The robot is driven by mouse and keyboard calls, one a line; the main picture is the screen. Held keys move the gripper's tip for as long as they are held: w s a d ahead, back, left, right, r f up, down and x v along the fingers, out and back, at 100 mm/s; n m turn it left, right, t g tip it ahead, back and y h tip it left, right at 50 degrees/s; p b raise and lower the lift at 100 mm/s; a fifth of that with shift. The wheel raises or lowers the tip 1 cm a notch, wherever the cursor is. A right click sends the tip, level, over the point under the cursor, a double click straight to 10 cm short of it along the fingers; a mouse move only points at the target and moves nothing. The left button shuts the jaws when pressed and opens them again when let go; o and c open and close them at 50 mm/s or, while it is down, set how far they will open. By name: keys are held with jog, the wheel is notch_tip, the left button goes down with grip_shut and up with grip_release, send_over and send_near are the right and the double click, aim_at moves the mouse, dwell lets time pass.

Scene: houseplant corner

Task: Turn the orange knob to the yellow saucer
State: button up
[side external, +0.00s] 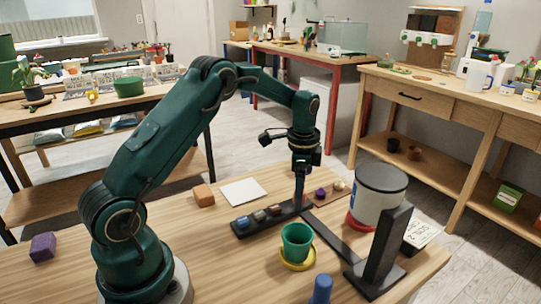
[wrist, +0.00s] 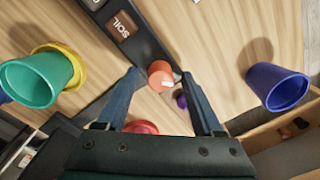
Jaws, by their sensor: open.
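The orange knob (wrist: 160,73) shows in the wrist view at the end of a dark panel, with a white mark on its lower right side. My gripper (wrist: 163,79) is open, with a blue finger on each side of the knob. In the side view my gripper (side external: 302,196) points straight down at the panel's far end and mostly hides the knob. The yellow saucer (side external: 286,263) holds a green pot (side external: 297,241). In the wrist view the yellow saucer (wrist: 80,62) is at the left, partly hidden by the pot.
The dark panel (side external: 245,230) carries several small blocks, one labelled SOIL (wrist: 122,25). A grey canister (side external: 379,195) stands over a red saucer (side external: 354,225). A black stand (side external: 385,250) and a blue object (side external: 321,290) are nearer. An orange block (side external: 203,194) lies left.

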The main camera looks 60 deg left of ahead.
grip_shut()
jog(key=shift+n, duration=0.4)
jog(key=n, duration=0.3)
jog(key=shift+n, duration=0.4)
jog(key=n, duration=0.5)
jog(key=shift+w+g, duration=0.1)
jog(key=shift+g, duration=0.2)
jog(key=n, duration=1)
jog(key=shift+r, duration=0.1)
